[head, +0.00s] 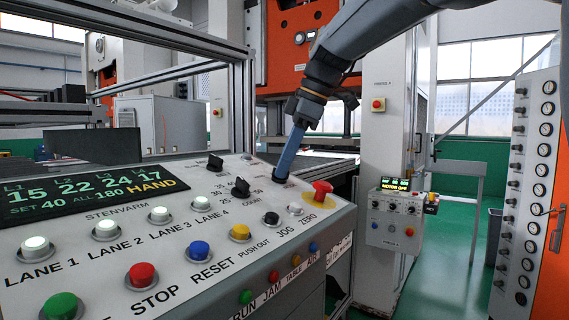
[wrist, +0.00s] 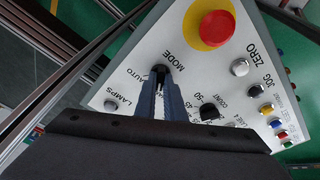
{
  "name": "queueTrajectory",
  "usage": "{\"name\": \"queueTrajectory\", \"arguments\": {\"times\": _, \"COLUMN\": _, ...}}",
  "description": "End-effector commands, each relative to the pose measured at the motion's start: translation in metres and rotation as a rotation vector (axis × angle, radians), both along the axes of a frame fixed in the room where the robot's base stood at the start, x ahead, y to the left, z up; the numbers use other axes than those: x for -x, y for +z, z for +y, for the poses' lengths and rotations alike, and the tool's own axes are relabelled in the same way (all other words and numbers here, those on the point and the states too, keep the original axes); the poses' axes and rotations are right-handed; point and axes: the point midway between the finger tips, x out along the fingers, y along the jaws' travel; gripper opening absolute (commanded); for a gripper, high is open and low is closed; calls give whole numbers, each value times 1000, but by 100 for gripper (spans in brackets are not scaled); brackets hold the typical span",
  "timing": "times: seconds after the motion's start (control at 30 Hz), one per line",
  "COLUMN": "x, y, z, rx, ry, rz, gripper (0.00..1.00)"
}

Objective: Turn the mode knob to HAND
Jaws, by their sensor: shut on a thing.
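The mode knob (wrist: 160,70) is a small black knob on the white sloped panel (wrist: 130,75), beside the printed words MODE and AUTO. My gripper (wrist: 160,88) is shut on it, with one blue-grey finger on each side. In the head view my gripper (head: 282,176) reaches down to the panel's far right part and hides most of the knob. The knob's exact pointing and any HAND mark by it are hard to make out. The dark display (head: 92,190) shows HAND in yellow at its lower right.
A red mushroom button (head: 321,188) on a yellow disc stands close right of my gripper. Two other black knobs (head: 240,187) (head: 215,162) stand to the left. Lit white buttons and coloured push buttons (head: 141,274) line the panel's front. Metal frame bars (head: 240,105) rise behind.

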Motion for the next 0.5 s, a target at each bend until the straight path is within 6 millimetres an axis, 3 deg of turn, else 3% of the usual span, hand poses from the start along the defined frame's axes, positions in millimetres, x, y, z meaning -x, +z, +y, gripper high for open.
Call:
{"name": "queueTrajectory", "arguments": {"times": 0.07, "x": 0, "y": 2, "z": 0, "rx": -1, "ry": 1, "rz": -4, "gripper": 0}}
{"name": "queueTrajectory", "arguments": {"times": 0.1, "x": 0, "y": 2, "z": 0, "rx": -1, "ry": 1, "rz": -4, "gripper": 14}}
{"name": "queueTrajectory", "arguments": {"times": 0.2, "x": 0, "y": 1, "z": 0, "rx": -1, "ry": 0, "rz": -3, "gripper": 28}}
{"name": "queueTrajectory", "arguments": {"times": 0.5, "x": 0, "y": 2, "z": -1, "rx": 0, "ry": -1, "rz": -2, "gripper": 28}}
